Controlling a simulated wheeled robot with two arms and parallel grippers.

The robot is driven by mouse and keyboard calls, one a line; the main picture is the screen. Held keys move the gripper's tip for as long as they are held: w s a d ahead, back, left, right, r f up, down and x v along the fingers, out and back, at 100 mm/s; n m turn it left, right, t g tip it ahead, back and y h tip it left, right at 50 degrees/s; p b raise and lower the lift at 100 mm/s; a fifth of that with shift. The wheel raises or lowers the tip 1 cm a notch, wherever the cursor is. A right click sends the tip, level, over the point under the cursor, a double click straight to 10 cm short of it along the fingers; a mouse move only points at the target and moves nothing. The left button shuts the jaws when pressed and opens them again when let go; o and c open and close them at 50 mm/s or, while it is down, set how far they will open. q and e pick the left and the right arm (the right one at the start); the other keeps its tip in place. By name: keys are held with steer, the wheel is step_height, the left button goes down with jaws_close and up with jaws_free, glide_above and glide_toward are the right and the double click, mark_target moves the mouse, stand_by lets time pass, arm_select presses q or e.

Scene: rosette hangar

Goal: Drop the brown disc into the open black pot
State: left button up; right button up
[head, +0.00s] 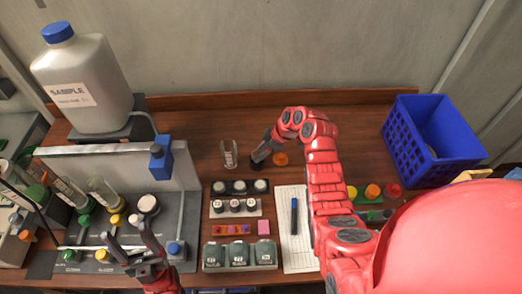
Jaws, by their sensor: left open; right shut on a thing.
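My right gripper (259,157) reaches over the back middle of the bench, with its dark fingers low near the wooden surface. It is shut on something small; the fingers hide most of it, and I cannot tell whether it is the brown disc. A round orange piece (281,158) shows just right of these fingers. Small black pots with pale tops (239,187) stand in a row in front of the gripper. I cannot tell which pot is the open one. My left gripper (127,234) is open and empty over the front left of the bench.
A clear glass (230,154) stands close left of my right gripper. A blue crate (432,142) is at the back right. A white sheet with a blue marker (294,215) lies beside my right arm. A large sample bottle (84,85) and a grey stand fill the left.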

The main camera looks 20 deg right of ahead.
steer(key=shift+b, duration=1.15)
stand_by(1.2)
steer(key=shift+f+b, duration=0.35)
steer(key=shift+b, duration=0.35)
steer(key=shift+b, duration=0.55)
stand_by(0.7)
steer(key=o, duration=1.6)
steer(key=shift+r, duration=0.1)
